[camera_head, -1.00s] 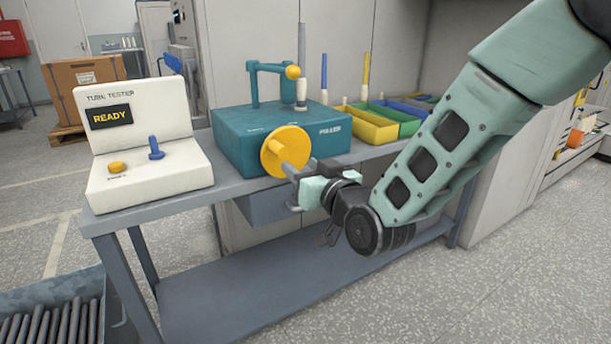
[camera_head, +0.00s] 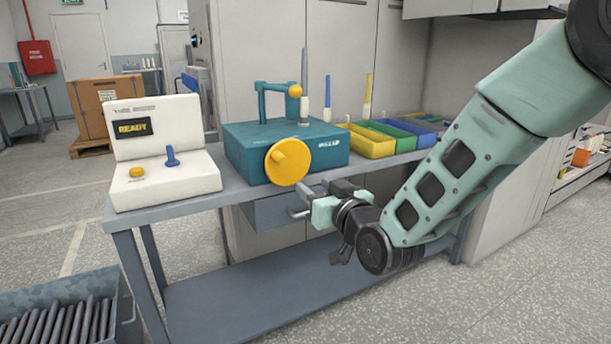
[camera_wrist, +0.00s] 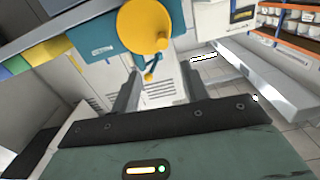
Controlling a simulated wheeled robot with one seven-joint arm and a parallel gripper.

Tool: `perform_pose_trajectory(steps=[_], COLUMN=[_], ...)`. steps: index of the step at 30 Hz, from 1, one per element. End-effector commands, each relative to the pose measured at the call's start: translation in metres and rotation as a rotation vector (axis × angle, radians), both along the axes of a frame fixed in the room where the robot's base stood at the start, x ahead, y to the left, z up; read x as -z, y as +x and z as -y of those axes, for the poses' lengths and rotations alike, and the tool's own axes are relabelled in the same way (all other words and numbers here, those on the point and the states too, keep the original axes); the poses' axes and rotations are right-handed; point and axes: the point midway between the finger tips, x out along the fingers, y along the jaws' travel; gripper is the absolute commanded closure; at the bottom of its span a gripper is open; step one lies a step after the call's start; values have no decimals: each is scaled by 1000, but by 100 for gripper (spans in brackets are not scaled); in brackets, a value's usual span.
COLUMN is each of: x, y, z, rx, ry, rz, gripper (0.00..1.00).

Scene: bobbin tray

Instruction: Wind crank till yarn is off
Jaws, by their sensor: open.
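The teal winding machine (camera_head: 245,150) stands on the grey bench. Its yellow crank disc (camera_head: 288,162) faces the front, and the disc (camera_wrist: 142,27) with its knob (camera_wrist: 162,43) also shows in the wrist view. A white-and-grey spindle (camera_head: 304,104) stands on the machine's top beside a teal arm with a yellow ball (camera_head: 295,91). I cannot make out any yarn on the spindle. My gripper (camera_head: 312,200) is open and empty, in front of the bench, below and right of the crank disc and apart from it. Its two fingers (camera_wrist: 158,92) show spread in the wrist view.
A white tube tester (camera_head: 165,180) reading READY stands at the bench's left. Yellow, green and blue bins (camera_head: 372,145) stand right of the machine. A crate of rods (camera_head: 125,310) is at lower left. A drawer (camera_head: 270,213) hangs under the bench.

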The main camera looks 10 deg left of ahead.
Motion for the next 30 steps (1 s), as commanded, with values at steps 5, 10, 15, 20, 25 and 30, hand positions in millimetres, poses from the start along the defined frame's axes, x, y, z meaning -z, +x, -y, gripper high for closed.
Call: perform_pose_trajectory(steps=[5, 10, 15, 20, 25, 30], x=[-6, -6, -8, -7, -6, -7], y=[-2, -6, -10, -6, 12, 41], z=[-1, 2, 4, 2, -11, -31], rx=[5, 1, -8, -10, -9, -9], ry=[-203, -435, -580, -617, -616, -614], rz=[111, 273, 395, 433, 433, 432], gripper=[55, 55, 55, 55, 55, 55])
